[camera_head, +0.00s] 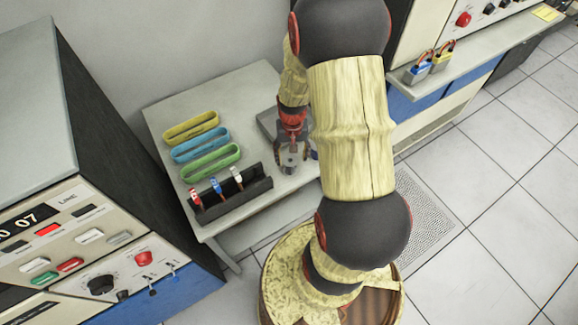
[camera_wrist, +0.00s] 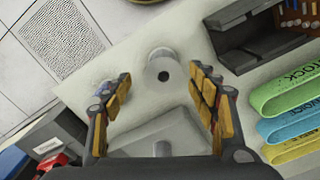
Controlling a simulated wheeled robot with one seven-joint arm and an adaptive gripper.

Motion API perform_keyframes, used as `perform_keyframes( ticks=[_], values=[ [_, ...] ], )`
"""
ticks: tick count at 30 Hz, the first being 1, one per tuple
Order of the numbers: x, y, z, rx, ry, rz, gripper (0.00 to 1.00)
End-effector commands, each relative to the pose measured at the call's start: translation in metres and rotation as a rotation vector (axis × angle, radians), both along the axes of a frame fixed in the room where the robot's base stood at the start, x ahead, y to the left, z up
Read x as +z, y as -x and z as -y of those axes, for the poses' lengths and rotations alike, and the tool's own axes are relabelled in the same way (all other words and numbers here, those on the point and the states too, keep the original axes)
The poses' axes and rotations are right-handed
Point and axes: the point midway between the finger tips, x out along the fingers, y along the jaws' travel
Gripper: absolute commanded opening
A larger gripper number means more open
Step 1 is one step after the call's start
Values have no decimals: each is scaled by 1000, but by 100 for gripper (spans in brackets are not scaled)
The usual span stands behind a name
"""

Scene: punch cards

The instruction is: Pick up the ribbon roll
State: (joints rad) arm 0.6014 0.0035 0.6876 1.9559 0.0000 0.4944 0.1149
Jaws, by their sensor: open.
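The ribbon roll (camera_wrist: 161,58) is a small pale grey cylinder with a dark round hole, standing upright on the white table. In the wrist view it lies in line with the gap between my fingertips, slightly beyond them. In the head view the roll (camera_head: 289,163) shows just below and between the fingers. My gripper (camera_wrist: 163,80) is open and empty, pointing down at the table; it also shows in the head view (camera_head: 291,152). The remaining height between fingertips and roll is hard to judge.
A dark rack (camera_head: 231,201) with several coloured-tag items stands left of the roll. Green (camera_head: 210,163), blue (camera_head: 200,145) and yellow (camera_head: 191,127) oval trays lie farther left.

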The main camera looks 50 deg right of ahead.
Motion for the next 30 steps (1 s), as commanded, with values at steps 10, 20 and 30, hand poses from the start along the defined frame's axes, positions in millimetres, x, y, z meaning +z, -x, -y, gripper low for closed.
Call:
perform_keyframes(
  ticks=[10, 20, 30],
  values=[
    [-45, -3, -5, 0, -1, -2, 59],
    [-48, -3, -5, 0, 0, 0, 56],
    [-48, -3, -5, 0, 0, 0, 36]
  ],
)
